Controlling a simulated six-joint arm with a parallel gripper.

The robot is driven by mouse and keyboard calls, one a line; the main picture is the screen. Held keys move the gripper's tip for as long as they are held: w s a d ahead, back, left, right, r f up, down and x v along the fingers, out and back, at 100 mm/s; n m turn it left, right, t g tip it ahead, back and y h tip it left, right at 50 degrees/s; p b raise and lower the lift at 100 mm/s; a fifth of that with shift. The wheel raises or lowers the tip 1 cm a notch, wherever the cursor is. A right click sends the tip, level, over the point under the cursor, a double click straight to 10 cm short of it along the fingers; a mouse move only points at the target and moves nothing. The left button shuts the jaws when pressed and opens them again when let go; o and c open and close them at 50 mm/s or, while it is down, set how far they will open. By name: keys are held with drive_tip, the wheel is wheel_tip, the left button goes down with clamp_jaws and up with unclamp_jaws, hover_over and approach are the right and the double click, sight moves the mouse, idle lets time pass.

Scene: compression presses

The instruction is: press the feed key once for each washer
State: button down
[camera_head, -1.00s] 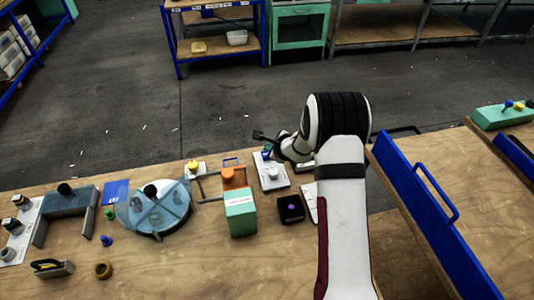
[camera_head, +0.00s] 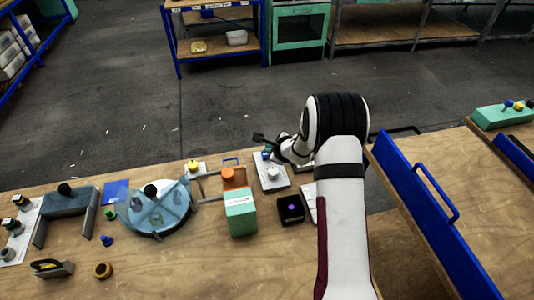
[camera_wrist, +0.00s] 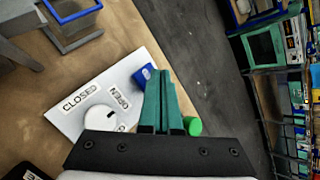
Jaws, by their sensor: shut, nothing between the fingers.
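In the wrist view a white plate (camera_wrist: 75,105) carries "CLOSED" and "OPEN" labels, a round white knob (camera_wrist: 101,118) and a blue key-like block (camera_wrist: 141,77) with a pale mark. My gripper (camera_wrist: 160,74) has its green fingers shut together, empty, with the tips right beside or over the blue block. I cannot tell whether they touch it. A green round piece (camera_wrist: 194,126) shows right of the fingers. In the head view the plate (camera_head: 272,184) stands at the bench's far edge, partly behind my wrist. I cannot make out any washers for certain.
Left of the plate are an orange-topped fixture (camera_head: 233,177), a green box (camera_head: 240,213) and a round blue-grey turntable (camera_head: 157,214). A black box with a purple dot (camera_head: 290,208) is nearer. A blue rail (camera_head: 430,215) stands right of my arm. The front bench is mostly bare.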

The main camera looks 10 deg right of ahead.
drive_tip(key=shift+f, duration=0.55)
idle(0.7)
drive_tip(key=shift+r, duration=0.95)
drive_tip(key=shift+r, duration=2.5)
idle(0.5)
wheel_tip(320, 180, up, 4)
drive_tip(key=shift+f, duration=0.1)
